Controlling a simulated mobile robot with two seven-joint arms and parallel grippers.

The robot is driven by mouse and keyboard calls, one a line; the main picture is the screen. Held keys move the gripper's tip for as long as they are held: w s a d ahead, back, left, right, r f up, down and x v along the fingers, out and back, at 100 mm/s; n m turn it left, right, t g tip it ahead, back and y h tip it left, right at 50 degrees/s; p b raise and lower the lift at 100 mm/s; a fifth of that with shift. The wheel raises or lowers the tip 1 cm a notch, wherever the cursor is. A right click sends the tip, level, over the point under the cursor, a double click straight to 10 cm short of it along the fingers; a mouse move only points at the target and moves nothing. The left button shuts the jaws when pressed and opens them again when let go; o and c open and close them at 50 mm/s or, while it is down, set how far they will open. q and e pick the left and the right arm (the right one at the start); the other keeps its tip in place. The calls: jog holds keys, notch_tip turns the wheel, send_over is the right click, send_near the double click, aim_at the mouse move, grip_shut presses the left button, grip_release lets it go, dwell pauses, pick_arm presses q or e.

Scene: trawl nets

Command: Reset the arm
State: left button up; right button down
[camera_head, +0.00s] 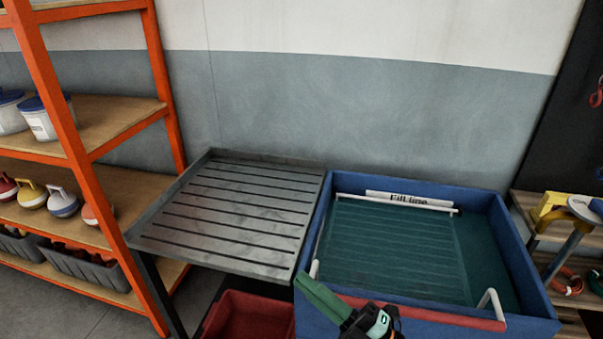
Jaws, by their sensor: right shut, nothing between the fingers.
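My right gripper (369,322) shows at the bottom edge, just in front of the blue-walled tub (530,262). It is dark with a pale, teal-marked part, and it is shut and empty. Its lower part is cut off by the picture edge. A green bar (322,297) lies beside it at the tub's near left corner; I cannot tell whether they touch. My left gripper is not in view.
A grey slatted table (235,212) stands left of the tub, with a red bin (250,318) below its near edge. An orange-framed shelf (62,90) with buckets and floats is on the left. A rack with tools (567,235) stands at the right.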

jog(key=w+d+f+m+t+h, duration=0.1)
jog(key=d+f+m+t+h, duration=0.3)
jog(key=d+f+m+h, duration=0.5)
jog(key=s+d+f+m+g+h, duration=0.3)
jog(key=s+f+m, duration=0.3)
jog(key=f, duration=0.4)
jog(key=s+d+f+m+g+h+p, duration=0.1)
jog(key=s+d+f+m+g+h, duration=0.2)
jog(key=s+f+m, duration=0.4)
notch_tip(320, 180, down, 3)
jog(key=shift+s+d+f+g+h+p, duration=0.15)
jog(key=shift+s+g+h+p, duration=0.2)
jog(key=shift+g, duration=0.55)
